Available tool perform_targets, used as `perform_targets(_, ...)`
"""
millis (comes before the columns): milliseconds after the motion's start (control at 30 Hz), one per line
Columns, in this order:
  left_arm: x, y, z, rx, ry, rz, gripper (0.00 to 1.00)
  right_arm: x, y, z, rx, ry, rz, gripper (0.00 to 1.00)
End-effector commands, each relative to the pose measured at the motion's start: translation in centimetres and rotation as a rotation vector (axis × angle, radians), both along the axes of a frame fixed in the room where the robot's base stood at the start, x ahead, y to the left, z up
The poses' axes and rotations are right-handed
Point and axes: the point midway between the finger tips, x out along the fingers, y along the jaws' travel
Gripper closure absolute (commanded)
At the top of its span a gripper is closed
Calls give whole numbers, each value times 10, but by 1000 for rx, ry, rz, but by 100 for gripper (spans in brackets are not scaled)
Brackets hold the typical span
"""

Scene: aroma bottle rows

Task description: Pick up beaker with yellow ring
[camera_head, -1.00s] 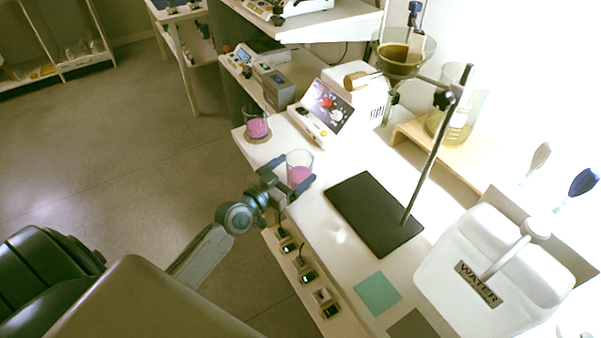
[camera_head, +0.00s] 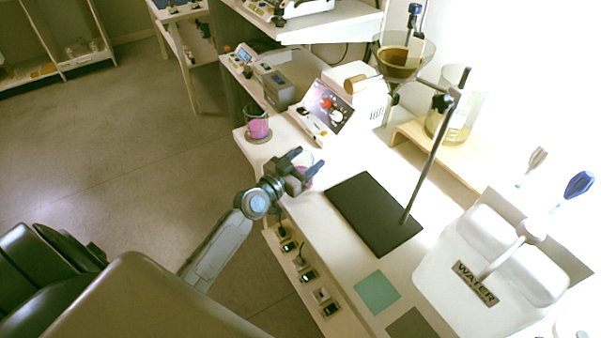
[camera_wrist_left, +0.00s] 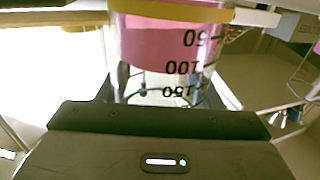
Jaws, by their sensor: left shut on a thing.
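A clear beaker of pink liquid (camera_head: 306,172) is between the fingers of my left gripper (camera_head: 308,161), near the front edge of the white bench. The gripper hides much of it in the head view. In the left wrist view this beaker (camera_wrist_left: 165,45) fills the top middle, with a yellow ring (camera_wrist_left: 170,10) round it and black volume marks, upside down in the picture. The left gripper is shut on it. I cannot tell whether its base touches the bench. A second pink beaker (camera_head: 258,127) stands farther back on a round coaster (camera_head: 258,138). My right gripper is not in view.
A black stand base (camera_head: 372,215) with a metal rod lies right of the gripper. A device with a tilted panel (camera_head: 326,108) stands behind. A white WATER container (camera_head: 490,265) is at the right. A teal square (camera_head: 377,293) lies on the bench front.

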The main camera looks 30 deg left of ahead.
Motion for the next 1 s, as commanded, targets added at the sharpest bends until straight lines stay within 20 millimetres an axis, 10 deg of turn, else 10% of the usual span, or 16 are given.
perform_targets(700,0,0,39,1,-2,0,69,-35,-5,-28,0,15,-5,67)
perform_targets(1000,-68,18,42,7,4,-2,69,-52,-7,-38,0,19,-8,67)
